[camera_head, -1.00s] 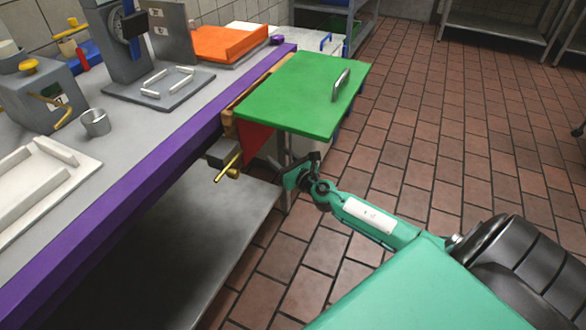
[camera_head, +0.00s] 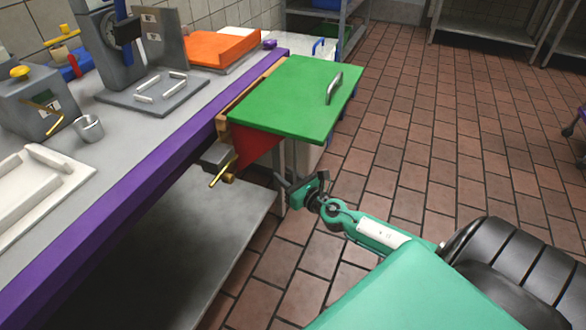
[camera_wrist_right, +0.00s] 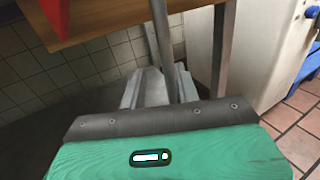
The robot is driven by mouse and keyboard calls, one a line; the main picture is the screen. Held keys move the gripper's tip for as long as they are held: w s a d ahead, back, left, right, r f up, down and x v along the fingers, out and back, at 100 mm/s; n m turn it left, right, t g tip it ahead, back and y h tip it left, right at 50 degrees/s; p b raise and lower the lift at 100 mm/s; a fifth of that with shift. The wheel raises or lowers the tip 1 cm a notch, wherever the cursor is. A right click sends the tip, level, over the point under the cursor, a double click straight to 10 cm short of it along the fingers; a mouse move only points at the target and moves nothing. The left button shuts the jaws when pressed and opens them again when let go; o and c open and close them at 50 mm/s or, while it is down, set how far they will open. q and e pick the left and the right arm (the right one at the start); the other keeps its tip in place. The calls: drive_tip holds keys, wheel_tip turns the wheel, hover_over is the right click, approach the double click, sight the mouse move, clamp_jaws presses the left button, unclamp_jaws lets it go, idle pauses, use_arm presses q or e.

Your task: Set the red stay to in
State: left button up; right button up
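The red stay (camera_head: 257,146) is a red panel under the green board (camera_head: 298,98), at the left end of the board's near side. The board lies level, sticking out past the counter's end. A red corner also shows at the top left of the right wrist view (camera_wrist_right: 56,14). My right gripper (camera_head: 290,180) is below the board, right of and lower than the stay, apart from it. Its grey fingers (camera_wrist_right: 160,88) show in the wrist view with nothing clearly between them; their opening is unclear. My left gripper is not in view.
A grey block with a brass handle (camera_head: 220,174) hangs under the counter edge, left of the stay. Grey uprights (camera_wrist_right: 222,50) stand close to my right gripper. A grey lower shelf (camera_head: 190,250) lies under the counter. The tiled floor (camera_head: 420,150) is open to the right.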

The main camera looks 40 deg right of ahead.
drive_tip(key=s+a+b, duration=0.2)
drive_tip(key=s+a, duration=0.1)
drive_tip(key=s, duration=1.2)
drive_tip(key=shift+a, duration=0.35)
idle(0.6)
drive_tip(key=shift+s, duration=0.1)
